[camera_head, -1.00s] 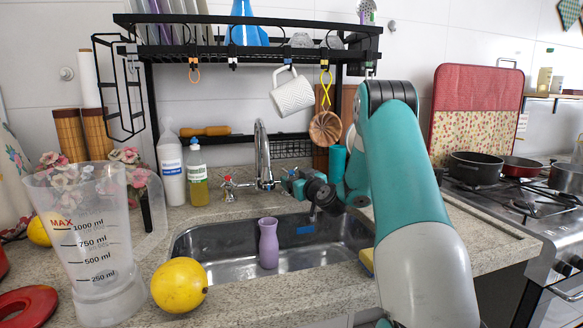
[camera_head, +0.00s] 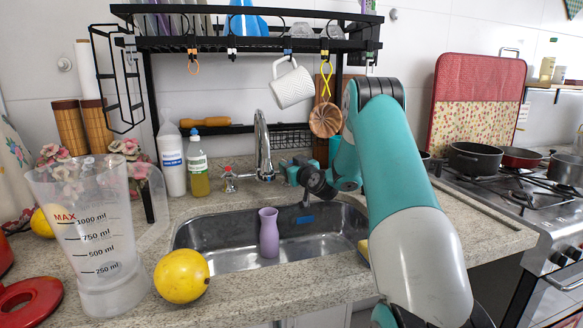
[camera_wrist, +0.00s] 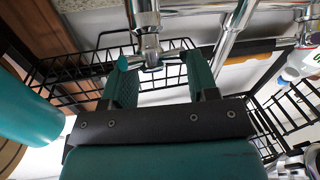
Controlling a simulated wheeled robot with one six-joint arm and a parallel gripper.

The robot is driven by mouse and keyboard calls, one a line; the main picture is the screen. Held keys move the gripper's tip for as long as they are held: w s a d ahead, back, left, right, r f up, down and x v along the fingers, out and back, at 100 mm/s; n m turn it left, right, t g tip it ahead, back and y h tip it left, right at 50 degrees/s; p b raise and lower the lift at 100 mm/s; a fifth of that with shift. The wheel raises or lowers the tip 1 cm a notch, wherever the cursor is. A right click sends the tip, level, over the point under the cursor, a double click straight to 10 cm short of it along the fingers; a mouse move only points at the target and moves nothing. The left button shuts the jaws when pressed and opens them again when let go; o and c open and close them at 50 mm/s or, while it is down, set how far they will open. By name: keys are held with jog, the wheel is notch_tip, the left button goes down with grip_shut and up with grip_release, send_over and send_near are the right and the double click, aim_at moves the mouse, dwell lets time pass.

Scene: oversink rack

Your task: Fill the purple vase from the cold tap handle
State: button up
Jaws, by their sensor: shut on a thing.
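The purple vase (camera_head: 269,234) stands upright in the sink, below the tap. Its inside is too small to see. The chrome tap (camera_head: 263,145) rises behind the sink with its spout arched forward. I see no clear stream of water. My gripper (camera_head: 290,170) is right of the tap column. In the wrist view, my gripper (camera_wrist: 158,64) has its two teal fingers on either side of the cold tap handle (camera_wrist: 151,47), a chrome part with a bluish-green tip, and is shut on it. The red-marked tap handle (camera_head: 229,181) is left of the tap.
The black rack (camera_head: 240,43) stands over the sink, with a white mug (camera_head: 292,87) and a copper-coloured ladle (camera_head: 325,120) hanging near my arm. A measuring jug (camera_head: 95,235) and a yellow fruit (camera_head: 181,276) are on the front left counter. Bottles stand left of the tap.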

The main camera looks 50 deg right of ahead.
jog(key=f+n+y+b, duration=0.1)
jog(key=b, duration=0.3)
jog(key=shift+d+b, duration=0.1)
jog(key=shift+b, duration=0.2)
jog(key=n+y+b, duration=0.2)
jog(key=b, duration=0.2)
jog(key=shift+s+n, duration=0.1)
jog(key=shift+n, duration=0.2)
jog(key=shift+r+n+y+b, duration=0.3)
jog(key=shift+n+y+b, duration=0.2)
jog(key=shift+y+b, duration=0.1)
jog(key=o, duration=0.9)
jog(key=shift+d, duration=0.1)
jog(key=shift+r, duration=0.1)
jog(key=s+a+r+b, duration=0.1)
jog(key=s+a+b, duration=0.1)
jog(key=s, duration=1.5)
jog(key=shift+s, duration=0.15)
jog(key=shift+a, duration=0.1)
